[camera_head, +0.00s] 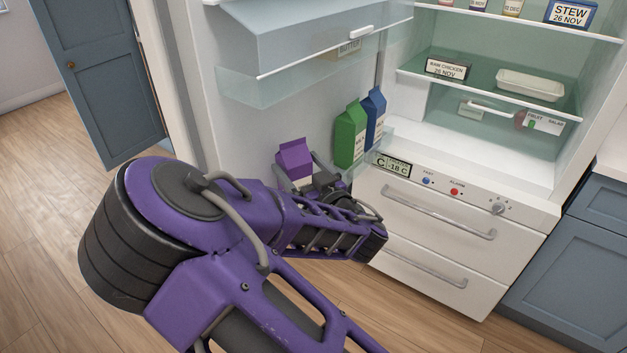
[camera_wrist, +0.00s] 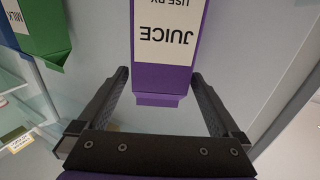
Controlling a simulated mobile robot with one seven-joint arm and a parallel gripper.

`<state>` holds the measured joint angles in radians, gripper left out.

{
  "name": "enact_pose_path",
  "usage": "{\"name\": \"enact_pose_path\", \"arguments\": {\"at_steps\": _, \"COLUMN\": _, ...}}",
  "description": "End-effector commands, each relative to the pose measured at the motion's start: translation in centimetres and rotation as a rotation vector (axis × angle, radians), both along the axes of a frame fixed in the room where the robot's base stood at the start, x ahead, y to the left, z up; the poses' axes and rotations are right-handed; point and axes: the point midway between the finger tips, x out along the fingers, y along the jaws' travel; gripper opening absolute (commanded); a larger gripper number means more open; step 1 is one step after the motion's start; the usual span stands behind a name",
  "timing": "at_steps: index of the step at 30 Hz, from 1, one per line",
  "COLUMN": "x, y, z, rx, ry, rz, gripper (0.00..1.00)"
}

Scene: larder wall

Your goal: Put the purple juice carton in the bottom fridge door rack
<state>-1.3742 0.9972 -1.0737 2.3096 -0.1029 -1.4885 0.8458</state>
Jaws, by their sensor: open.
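The purple juice carton (camera_head: 294,160) is upright at the fridge door, left of the milk cartons, with its lower part hidden by my arm. In the wrist view the carton (camera_wrist: 167,78) appears upside down, with its white JUICE label facing the camera. My gripper (camera_wrist: 160,76) is open, one finger to each side of the carton, with visible gaps. The bottom door rack (camera_head: 374,142) shows its clear right end; my arm hides most of the rest. I cannot tell whether the carton's base rests on the rack floor.
A green milk carton (camera_head: 350,134) and a blue carton (camera_head: 374,112) stand at the right of the bottom rack. A clear upper door rack (camera_head: 290,82) hangs above. The open fridge holds a raw chicken label (camera_head: 446,69) and a white tray (camera_head: 530,85). Freezer drawers (camera_head: 430,215) are below.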

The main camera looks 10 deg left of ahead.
Motion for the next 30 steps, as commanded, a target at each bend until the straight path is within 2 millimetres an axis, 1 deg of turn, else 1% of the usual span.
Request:
{"name": "enact_pose_path", "arguments": {"at_steps": 3, "x": -2.1, "y": -2.1, "z": 0.1, "rx": 0.003, "ry": 0.003, "rz": -0.005, "gripper": 1.0}}
{"name": "enact_pose_path", "arguments": {"at_steps": 8, "x": -5.1, "y": -4.8, "z": 0.1, "rx": 0.002, "ry": 0.003, "rz": -0.005, "gripper": 1.0}}
{"name": "enact_pose_path", "arguments": {"at_steps": 9, "x": -5.3, "y": -4.9, "z": 0.7, "rx": -0.001, "ry": 0.003, "rz": -0.001, "gripper": 1.0}}
{"name": "enact_pose_path", "arguments": {"at_steps": 18, "x": -6.7, "y": -6.2, "z": 0.3, "rx": -0.003, "ry": 0.002, "rz": 0.0, "gripper": 1.0}}
{"name": "enact_pose_path", "arguments": {"at_steps": 30, "x": -7.1, "y": -6.5, "z": 0.0, "rx": 0.0, "ry": 0.0, "rz": 0.0, "gripper": 1.0}}
